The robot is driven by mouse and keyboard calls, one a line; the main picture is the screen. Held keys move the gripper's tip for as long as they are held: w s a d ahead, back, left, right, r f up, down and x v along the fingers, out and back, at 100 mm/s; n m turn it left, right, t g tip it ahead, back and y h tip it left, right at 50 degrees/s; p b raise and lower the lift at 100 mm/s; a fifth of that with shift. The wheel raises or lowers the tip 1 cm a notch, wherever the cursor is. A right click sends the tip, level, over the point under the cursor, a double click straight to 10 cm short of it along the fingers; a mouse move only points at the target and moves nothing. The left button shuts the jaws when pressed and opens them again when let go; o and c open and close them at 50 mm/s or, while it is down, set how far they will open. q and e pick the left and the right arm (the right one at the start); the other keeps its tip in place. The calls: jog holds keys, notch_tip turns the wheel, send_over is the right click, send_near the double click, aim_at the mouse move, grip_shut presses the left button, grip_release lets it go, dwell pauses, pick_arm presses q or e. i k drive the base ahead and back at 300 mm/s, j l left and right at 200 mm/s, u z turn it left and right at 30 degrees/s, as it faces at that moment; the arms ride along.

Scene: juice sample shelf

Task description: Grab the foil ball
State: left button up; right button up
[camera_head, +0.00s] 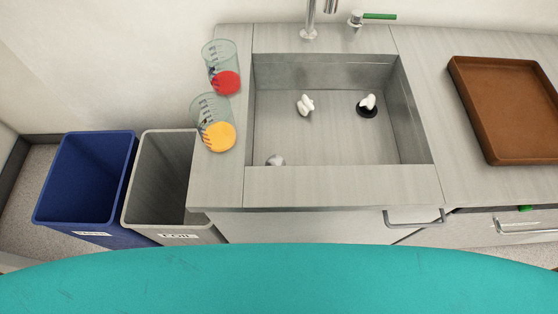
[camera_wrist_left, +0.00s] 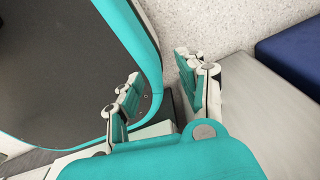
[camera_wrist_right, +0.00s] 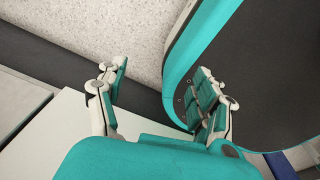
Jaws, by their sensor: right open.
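A small silver-grey foil ball (camera_head: 275,160) lies in the sink (camera_head: 340,150), at its front left corner by the front wall. Two white crumpled pieces are also in the sink, one left of the middle (camera_head: 305,105) and one on the dark drain (camera_head: 367,106). My left gripper (camera_wrist_left: 160,90) is open and empty in the left wrist view, beside my base. My right gripper (camera_wrist_right: 158,88) is open and empty in the right wrist view, also beside my base. Neither gripper shows in the head view, and both are away from the ball.
Two beakers, one with red (camera_head: 223,75) and one with orange juice (camera_head: 215,132), stand left of the sink. A blue bin (camera_head: 85,185) and a grey bin (camera_head: 160,180) stand on the floor at left. A brown tray (camera_head: 510,153) is at right; a faucet (camera_head: 310,20) rises behind.

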aim_at(276, 159)
jog(key=k+l+u, duration=0.15)
jog(key=l, duration=0.3)
jog(key=k+l+u, duration=0.2)
jog(key=l, duration=0.2)
jog(key=k+l+u, duration=0.15)
jog(key=l, duration=0.25)
jog(key=k+l+u, duration=0.15)
jog(key=k+l, duration=0.15)
jog(key=l, duration=0.05)
